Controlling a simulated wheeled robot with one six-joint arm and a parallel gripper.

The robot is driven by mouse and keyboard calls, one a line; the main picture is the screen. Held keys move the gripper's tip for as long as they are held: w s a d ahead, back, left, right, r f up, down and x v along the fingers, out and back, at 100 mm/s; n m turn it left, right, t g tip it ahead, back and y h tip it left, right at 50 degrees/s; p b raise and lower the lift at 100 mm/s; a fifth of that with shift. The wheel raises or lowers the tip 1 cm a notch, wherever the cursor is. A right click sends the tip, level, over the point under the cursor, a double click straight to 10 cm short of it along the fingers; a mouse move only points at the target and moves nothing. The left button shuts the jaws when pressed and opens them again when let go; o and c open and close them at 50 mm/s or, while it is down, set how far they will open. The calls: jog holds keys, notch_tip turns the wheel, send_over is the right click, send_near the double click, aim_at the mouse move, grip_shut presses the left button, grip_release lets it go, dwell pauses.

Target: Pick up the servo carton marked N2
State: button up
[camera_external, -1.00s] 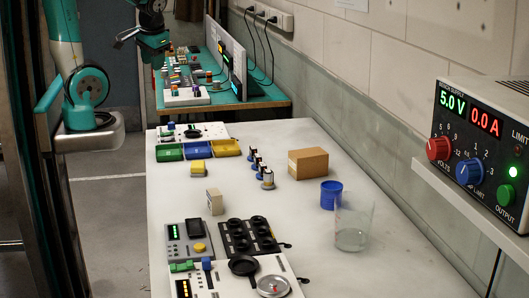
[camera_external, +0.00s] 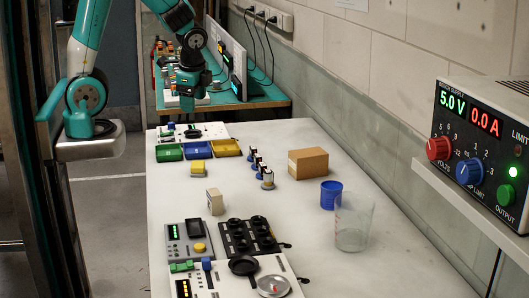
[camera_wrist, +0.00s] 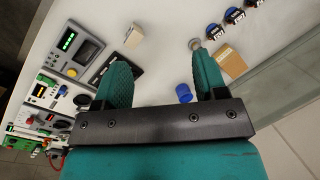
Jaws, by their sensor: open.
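A small cream carton (camera_external: 215,202) stands upright on the white bench, left of the middle. It also shows in the wrist view (camera_wrist: 134,35), near the top. A larger brown carton (camera_external: 308,163) stands farther back to the right; the wrist view shows it (camera_wrist: 232,65) beyond the right finger. Any N2 marking is too small to read on either. My gripper (camera_external: 188,96) is high above the far end of the bench, well apart from both cartons. In the wrist view my gripper (camera_wrist: 160,58) has its fingers spread, with nothing held between them.
A blue cup (camera_external: 331,194) and a clear beaker (camera_external: 354,225) stand at the right. Servos (camera_external: 262,170) stand in a row near the brown carton. Panels and a black tray (camera_external: 248,237) fill the near end.

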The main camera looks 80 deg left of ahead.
aim_at(214, 192)
jog(key=w+d+f+m+h+b, duration=0.1)
jog(key=w+d+f+m, duration=0.3)
jog(key=d+f+m, duration=0.5)
jog(key=shift+m+g, duration=0.3)
jog(key=shift+m, duration=0.1)
jog(key=f, duration=0.4)
jog(key=a+f+p, duration=0.1)
jog(key=f, duration=0.3)
jog(key=a+f, duration=0.1)
jog(key=f, duration=0.3)
jog(key=shift+s+a+p, duration=0.25)
jog(key=shift+s+p, duration=0.05)
jog(key=shift+p, duration=0.05)
jog(key=shift+w+a+f+p, duration=0.15)
jog(key=shift+f+p, duration=0.4)
jog(key=shift+f, duration=1.05)
jog(key=shift+w+a+f+p, duration=0.1)
jog(key=shift+f+p, duration=0.45)
jog(key=shift+f, duration=1.05)
jog(key=c, duration=1)
